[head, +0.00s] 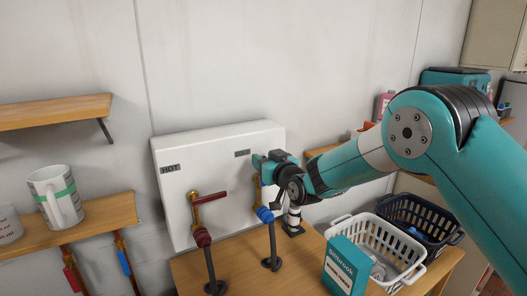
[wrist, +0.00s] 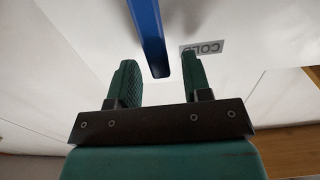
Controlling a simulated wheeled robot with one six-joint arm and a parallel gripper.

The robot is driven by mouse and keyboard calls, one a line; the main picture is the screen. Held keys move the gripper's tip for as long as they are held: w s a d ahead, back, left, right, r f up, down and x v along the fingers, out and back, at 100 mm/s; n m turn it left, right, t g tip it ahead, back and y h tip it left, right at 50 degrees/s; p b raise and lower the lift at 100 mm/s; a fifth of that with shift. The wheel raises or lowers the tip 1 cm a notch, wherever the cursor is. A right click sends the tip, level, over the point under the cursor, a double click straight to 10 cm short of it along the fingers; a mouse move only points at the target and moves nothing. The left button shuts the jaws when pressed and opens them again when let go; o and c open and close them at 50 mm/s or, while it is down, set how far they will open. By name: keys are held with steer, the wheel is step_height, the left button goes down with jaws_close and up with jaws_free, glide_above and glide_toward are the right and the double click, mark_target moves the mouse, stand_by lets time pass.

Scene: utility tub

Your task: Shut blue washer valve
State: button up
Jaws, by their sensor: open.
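The blue valve's lever (wrist: 150,38) shows in the wrist view as a long blue bar from the top edge. Its end lies between the two fingers of my gripper (wrist: 158,62), which is open, with a visible gap on each side of the bar. In the head view my gripper (head: 260,164) is at the right part of the white washer box (head: 224,143). There it hides the lever. A bit of brass and a blue hose collar (head: 265,215) show below it. A COLD label (wrist: 204,47) is on the white surface behind the right finger.
A red-handled valve (head: 209,197) under a HOT label (head: 170,168) stands to the left. Grey hoses rise from the wooden counter (head: 242,250). A teal box (head: 346,268), a white basket (head: 377,240) and a dark basket (head: 428,213) stand at right. Mugs sit on the left shelf.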

steer(key=shift+w+a, duration=0.3)
steer(key=shift+w, duration=0.15)
jaws_close()
